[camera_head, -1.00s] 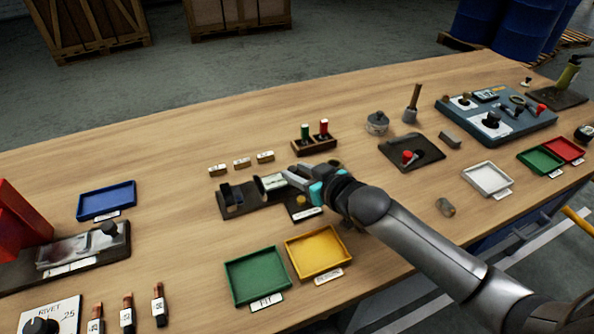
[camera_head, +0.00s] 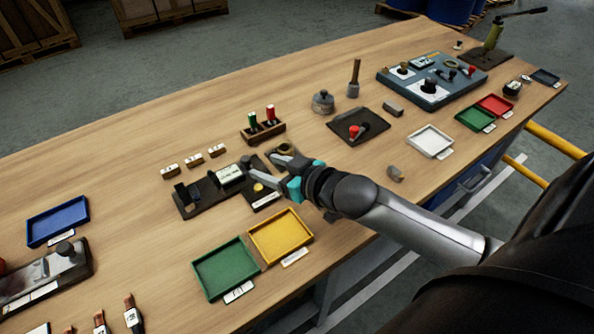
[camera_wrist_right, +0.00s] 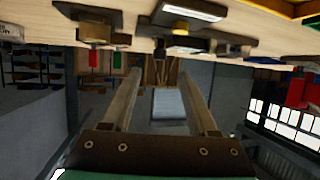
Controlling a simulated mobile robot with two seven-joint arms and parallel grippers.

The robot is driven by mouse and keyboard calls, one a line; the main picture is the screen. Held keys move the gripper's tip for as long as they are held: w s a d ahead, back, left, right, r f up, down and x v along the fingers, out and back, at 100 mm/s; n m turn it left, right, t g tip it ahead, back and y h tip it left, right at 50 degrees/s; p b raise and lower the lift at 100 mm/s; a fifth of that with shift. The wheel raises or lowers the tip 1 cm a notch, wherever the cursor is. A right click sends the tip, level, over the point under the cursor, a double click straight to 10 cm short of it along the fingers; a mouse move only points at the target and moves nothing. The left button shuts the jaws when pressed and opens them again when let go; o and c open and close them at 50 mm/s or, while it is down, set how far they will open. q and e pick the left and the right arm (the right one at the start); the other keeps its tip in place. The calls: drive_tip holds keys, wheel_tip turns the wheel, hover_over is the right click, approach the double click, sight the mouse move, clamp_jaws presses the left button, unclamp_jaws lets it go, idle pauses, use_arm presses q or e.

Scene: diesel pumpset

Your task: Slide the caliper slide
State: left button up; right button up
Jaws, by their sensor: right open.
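The caliper stands on a dark base plate (camera_head: 212,205) in the middle of the table in the head view. Its slide is a block with a pale, marked face (camera_head: 231,175), right of dark upright pieces (camera_head: 187,193). A round yellow piece (camera_head: 258,187) sits on the plate's right part. My right gripper (camera_head: 262,160) is open, its fingers spread just right of the slide. Whether a finger touches the slide cannot be told. In the right wrist view, nothing is between the fingers (camera_wrist_right: 162,85). My left gripper is out of view.
A rack with green and red pieces (camera_head: 263,131) stands just behind the gripper. Small labelled blocks (camera_head: 193,160) lie behind the caliper. Green (camera_head: 226,270) and yellow (camera_head: 281,237) trays lie in front. A dark plate with a red knob (camera_head: 358,126) lies to the right.

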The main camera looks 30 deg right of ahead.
drive_tip(key=p+v, duration=0.1)
drive_tip(key=v, duration=0.7)
drive_tip(key=shift+p, duration=0.35)
drive_tip(key=shift+s, duration=0.15)
